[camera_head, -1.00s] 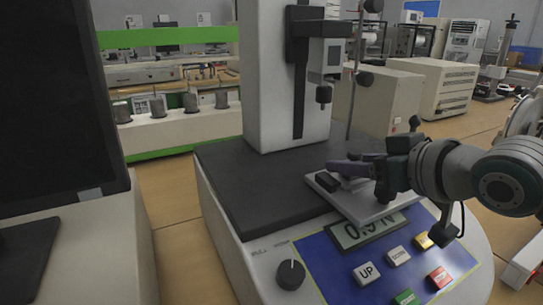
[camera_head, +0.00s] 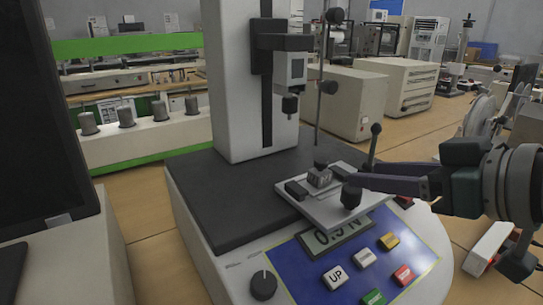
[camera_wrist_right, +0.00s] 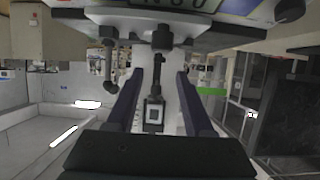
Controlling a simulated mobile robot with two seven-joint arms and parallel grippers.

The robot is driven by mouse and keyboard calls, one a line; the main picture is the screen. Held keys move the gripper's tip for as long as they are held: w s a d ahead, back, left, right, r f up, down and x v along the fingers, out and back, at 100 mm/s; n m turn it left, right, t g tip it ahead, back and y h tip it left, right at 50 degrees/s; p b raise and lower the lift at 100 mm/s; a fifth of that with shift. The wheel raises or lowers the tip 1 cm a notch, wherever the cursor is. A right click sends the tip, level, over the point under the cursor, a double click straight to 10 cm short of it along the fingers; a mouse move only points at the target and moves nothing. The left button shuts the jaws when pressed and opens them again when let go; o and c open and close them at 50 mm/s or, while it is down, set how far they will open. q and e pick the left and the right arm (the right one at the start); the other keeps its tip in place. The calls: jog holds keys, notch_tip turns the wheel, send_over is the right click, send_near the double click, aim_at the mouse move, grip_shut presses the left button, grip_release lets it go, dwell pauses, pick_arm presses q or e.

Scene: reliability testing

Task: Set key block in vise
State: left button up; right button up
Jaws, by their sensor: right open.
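The key block (camera_head: 319,178) is a small grey block with a dark top. It sits upright on the vise's light plate (camera_head: 322,210), between a black jaw (camera_head: 296,190) at left and a dark round knob (camera_head: 351,196) at right. Whether the jaw touches it is too small to tell. My right gripper (camera_head: 357,175) is just right of the block, its purple fingers pointing left, open and apart from the block. In the right wrist view, the open fingers (camera_wrist_right: 158,85) have nothing held between them. My left gripper is not in view.
The tester's column and hanging probe (camera_head: 290,104) stand above and behind the vise. The control panel (camera_head: 350,265) with buttons and a display lies in front. A black monitor (camera_head: 40,130) fills the left. Some open air is right of the vise.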

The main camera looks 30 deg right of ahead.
jog(key=s+a+f+g, duration=0.2)
jog(key=s, duration=0.1)
jog(key=s+a+f+g, duration=0.1)
jog(key=s+a+f, duration=0.1)
jog(key=f, duration=0.1)
jog(key=s+a+f+g, duration=0.2)
jog(key=s+f, duration=0.1)
jog(key=shift+s+a+f+g+h, duration=0.15)
jog(key=shift+s+a+g+h, duration=0.15)
jog(key=shift+h, duration=0.1)
jog(key=s+a+f+n+g, duration=0.1)
jog(key=s+a+g, duration=0.3)
jog(key=s, duration=0.3)
jog(key=shift+s+f, duration=0.35)
jog(key=shift+f, duration=0.05)
jog(key=shift+a, duration=0.1)
